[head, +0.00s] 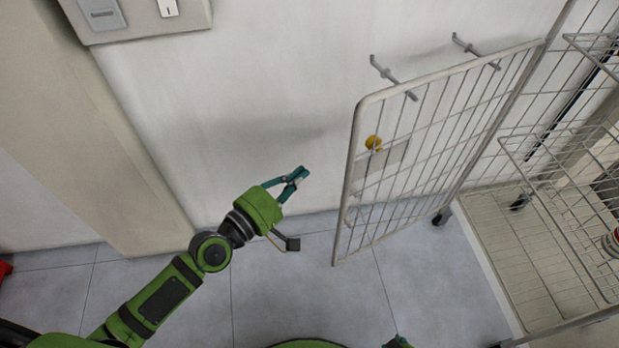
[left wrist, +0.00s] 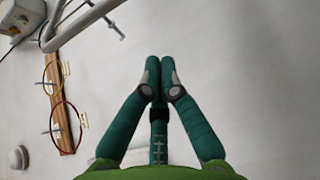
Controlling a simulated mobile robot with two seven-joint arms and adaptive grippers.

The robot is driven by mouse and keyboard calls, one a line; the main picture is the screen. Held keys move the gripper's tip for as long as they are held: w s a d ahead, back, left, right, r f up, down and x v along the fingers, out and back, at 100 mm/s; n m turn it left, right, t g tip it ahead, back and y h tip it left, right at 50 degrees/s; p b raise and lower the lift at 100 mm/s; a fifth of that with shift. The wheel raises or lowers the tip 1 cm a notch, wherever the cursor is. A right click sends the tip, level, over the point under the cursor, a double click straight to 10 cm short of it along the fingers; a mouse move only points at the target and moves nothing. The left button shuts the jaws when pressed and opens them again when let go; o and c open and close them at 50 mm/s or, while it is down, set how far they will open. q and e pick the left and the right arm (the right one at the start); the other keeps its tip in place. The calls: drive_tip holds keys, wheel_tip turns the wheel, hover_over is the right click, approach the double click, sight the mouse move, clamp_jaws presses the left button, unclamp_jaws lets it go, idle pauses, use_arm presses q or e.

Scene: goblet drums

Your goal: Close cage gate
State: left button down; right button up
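The cage gate (head: 427,120) is a white wire panel in the head view, swung open away from the cage (head: 545,215) and standing near the wall. A yellow round piece (head: 373,143) shows near the gate's free edge. My left gripper (head: 301,174) is to the left of the gate's free edge, apart from it. In the left wrist view the left gripper's fingertips (left wrist: 160,65) are together with nothing between them. Pale bars, perhaps part of the gate, show at that view's top left.
Two wall hooks (head: 392,77) stick out behind the gate's upper edge. Switch plates (head: 135,12) are on the wall at upper left. The grey tiled floor left of the gate is clear. In the left wrist view, coloured rings hang on a wooden strip (left wrist: 53,90).

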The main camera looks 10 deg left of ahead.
use_arm(q)
drive_tip(key=w+d+p, duration=0.2)
drive_tip(key=w+d, duration=0.2)
drive_tip(key=d, duration=0.4)
drive_tip(key=shift+w, duration=0.35)
use_arm(e)
drive_tip(key=shift+g, duration=0.5)
drive_tip(key=s, duration=0.4)
drive_tip(key=shift+s+d, duration=0.25)
drive_tip(key=shift+d, duration=0.15)
drive_tip(key=shift+w+a+r, duration=0.1)
